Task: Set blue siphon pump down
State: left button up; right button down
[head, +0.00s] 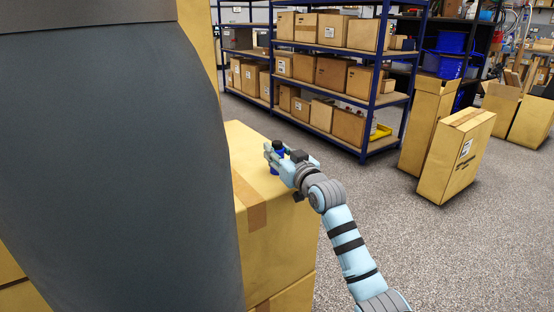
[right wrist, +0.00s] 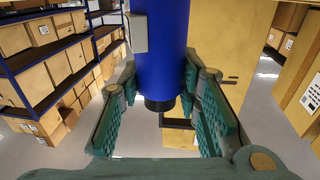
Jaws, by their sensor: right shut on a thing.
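The blue siphon pump (head: 275,170) is held by my right gripper (head: 276,155) over the top of the stacked cardboard box (head: 247,152), close to its right edge. In the head view the pump looks roughly upright with a dark part at its top. I cannot tell whether its base touches the box. In the right wrist view the pump (right wrist: 162,45) is a blue cylinder with a black end and a grey block on its side, between the two green finger pads. My right gripper (right wrist: 160,110) is shut on it. My left gripper is not in view.
A blue-framed shelf rack (head: 376,65) full of cartons stands behind. A tall carton (head: 456,155) stands on the floor at the right, with open boxes beyond. Grey floor (head: 420,245) is clear at front right. A large dark grey surface blocks the left of the head view.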

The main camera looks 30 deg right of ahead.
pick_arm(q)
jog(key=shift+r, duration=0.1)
pick_arm(e)
jog(key=c, duration=1.2)
grip_release()
jog(key=shift+s+r, duration=0.1)
jog(key=shift+s, duration=0.1)
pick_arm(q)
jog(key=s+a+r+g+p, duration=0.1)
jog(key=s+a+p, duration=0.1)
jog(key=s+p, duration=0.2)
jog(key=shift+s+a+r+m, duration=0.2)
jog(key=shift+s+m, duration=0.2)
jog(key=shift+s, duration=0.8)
pick_arm(e)
jog(key=s, duration=1.1)
jog(key=shift+s+d, duration=0.1)
jog(key=shift+s, duration=0.25)
